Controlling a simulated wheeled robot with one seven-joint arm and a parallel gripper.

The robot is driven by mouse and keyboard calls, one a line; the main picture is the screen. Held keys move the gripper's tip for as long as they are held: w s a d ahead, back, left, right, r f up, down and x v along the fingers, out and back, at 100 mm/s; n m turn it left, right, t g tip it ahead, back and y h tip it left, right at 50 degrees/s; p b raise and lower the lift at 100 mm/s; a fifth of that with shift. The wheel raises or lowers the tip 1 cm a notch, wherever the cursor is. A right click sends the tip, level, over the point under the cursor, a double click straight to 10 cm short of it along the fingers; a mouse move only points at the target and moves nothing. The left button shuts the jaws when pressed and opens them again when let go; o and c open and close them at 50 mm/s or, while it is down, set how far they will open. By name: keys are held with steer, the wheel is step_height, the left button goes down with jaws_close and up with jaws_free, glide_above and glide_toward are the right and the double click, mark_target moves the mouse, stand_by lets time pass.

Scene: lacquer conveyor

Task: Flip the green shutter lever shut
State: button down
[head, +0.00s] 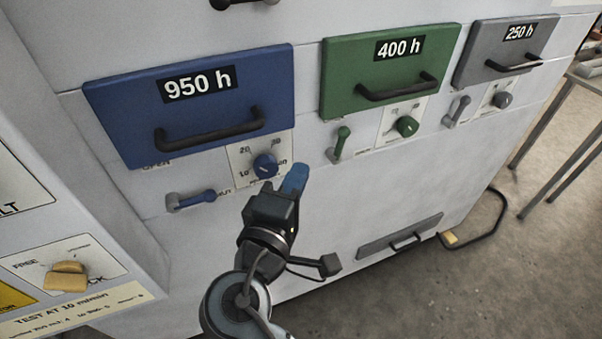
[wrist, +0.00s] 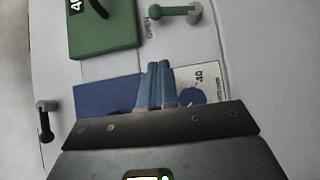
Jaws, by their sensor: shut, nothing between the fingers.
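The green shutter lever (head: 342,137) is on the white machine front, below the green 400 h panel (head: 352,58) and left of the green dial (head: 407,126). It stands nearly upright from a grey pivot at its lower end. In the wrist view the green lever (wrist: 176,11) is at the top edge, beside an OPEN label. My gripper (head: 297,172) has its blue fingers together with nothing between them. It is below and left of the green lever, apart from it, near the blue dial (head: 265,166). The fingertips also show in the wrist view (wrist: 160,66).
The blue 950 h panel (head: 130,125) has a protruding black handle, with a blue lever (head: 195,198) lying sideways below. The grey lever (head: 457,110) stands upright at the right. A low drawer handle (head: 404,240) sits beneath. Open floor lies at the lower right.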

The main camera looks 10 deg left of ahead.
steer(key=p, duration=0.1)
glide_toward(338, 144)
steer(key=w+a+r, duration=0.3)
steer(key=w, duration=0.1)
steer(key=w+d, duration=0.1)
steer(key=w+d+p, duration=0.1)
steer(key=d, duration=0.1)
steer(key=shift+w+d+f, duration=0.1)
steer(key=shift+w+f, duration=0.15)
steer(key=shift+f, duration=0.1)
